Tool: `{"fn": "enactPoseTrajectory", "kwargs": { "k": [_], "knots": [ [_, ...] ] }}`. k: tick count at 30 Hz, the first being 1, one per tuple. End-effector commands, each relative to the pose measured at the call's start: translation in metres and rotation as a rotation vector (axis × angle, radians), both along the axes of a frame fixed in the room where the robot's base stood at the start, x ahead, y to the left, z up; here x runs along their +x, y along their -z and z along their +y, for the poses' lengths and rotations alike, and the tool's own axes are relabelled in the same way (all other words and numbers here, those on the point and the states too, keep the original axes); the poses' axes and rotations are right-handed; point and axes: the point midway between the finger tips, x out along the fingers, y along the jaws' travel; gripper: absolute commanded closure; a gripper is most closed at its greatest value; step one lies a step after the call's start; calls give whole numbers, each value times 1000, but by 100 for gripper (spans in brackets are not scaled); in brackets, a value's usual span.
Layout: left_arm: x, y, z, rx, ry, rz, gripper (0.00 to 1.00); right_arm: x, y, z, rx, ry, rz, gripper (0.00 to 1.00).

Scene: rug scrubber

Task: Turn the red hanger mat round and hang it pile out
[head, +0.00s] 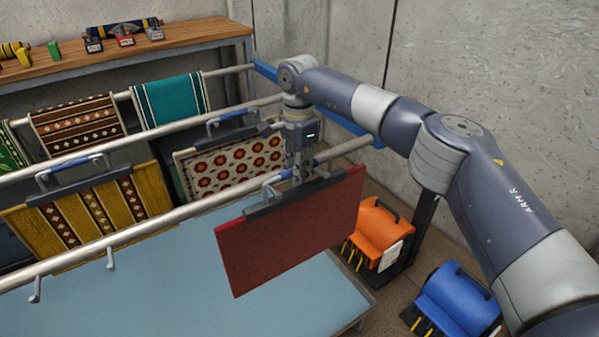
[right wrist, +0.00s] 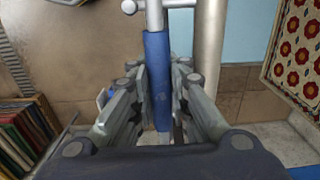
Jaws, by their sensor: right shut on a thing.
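The red mat (head: 290,235) hangs from a dark hanger bar (head: 262,211) in the head view, in front of the near rail (head: 90,247). Its plain dark red face is towards me; I cannot tell whether this is pile or backing. My right gripper (head: 298,174) is above the bar, shut on the hanger's handle. In the right wrist view the fingers (right wrist: 160,125) lie either side of the blue handle grip (right wrist: 157,75). The hanger's hook is beside the rail; whether it rests on it is unclear. My left gripper is out of view.
A yellow striped mat (head: 60,228) and a floral mat (head: 230,165) hang behind. Empty hooks (head: 36,290) sit on the near rail at left. A pale blue table (head: 200,300) lies below. Orange (head: 376,230) and blue (head: 458,300) machines stand at right.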

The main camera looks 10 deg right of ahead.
Motion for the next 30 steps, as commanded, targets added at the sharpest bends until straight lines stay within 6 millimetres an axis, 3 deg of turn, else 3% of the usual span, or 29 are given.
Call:
{"fn": "enactPoseTrajectory", "kwargs": {
  "k": [8,30],
  "knots": [
    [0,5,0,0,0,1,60,-4,0,-2,2,-2,-2,100],
    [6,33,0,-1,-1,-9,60,-53,-2,-20,1,-1,-3,100]
  ]
}}
